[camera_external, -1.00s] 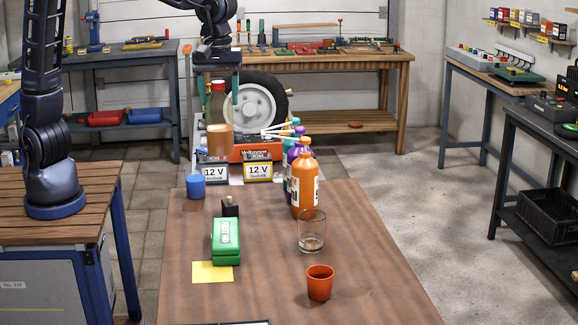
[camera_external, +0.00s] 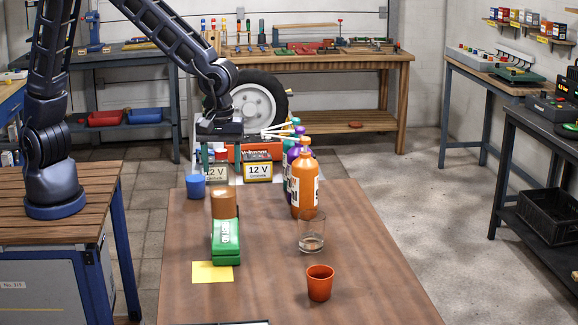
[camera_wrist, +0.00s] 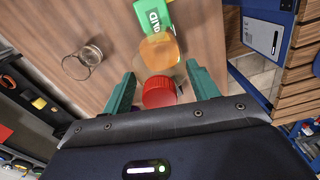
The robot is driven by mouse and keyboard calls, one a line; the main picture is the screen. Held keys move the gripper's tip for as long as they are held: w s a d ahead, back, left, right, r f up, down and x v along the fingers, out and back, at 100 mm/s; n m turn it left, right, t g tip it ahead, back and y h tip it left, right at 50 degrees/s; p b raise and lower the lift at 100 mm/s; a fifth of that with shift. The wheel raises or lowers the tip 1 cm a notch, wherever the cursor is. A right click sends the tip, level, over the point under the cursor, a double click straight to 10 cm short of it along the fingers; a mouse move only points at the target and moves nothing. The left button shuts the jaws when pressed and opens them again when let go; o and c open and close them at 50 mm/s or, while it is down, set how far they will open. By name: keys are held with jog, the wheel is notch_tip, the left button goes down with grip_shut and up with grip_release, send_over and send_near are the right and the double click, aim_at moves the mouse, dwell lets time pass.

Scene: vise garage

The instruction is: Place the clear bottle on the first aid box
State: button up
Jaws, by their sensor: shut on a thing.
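The clear bottle has a red cap and amber contents. In the external view its body (camera_external: 225,204) appears upright just behind the green first aid box (camera_external: 226,238), its lower end overlapping the box's far edge. In the wrist view the bottle (camera_wrist: 159,52) overlaps the near end of the box (camera_wrist: 150,14). I cannot tell whether they touch. My gripper (camera_external: 222,160) is above the table's far end, shut on the bottle near its red cap; its green fingers (camera_wrist: 160,78) flank the bottle in the wrist view.
A yellow note (camera_external: 212,272) lies in front of the box. A blue cup (camera_external: 195,187) stands at the back left, a clear glass (camera_external: 311,235) and an orange cup (camera_external: 320,283) to the right. Orange and purple bottles (camera_external: 304,185) stand behind the glass. The table's middle is clear.

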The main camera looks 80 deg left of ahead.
aim_at(222, 178)
jog(key=shift+f, duration=2.35)
jog(key=o, duration=1.5)
jog(key=shift+f, duration=0.1)
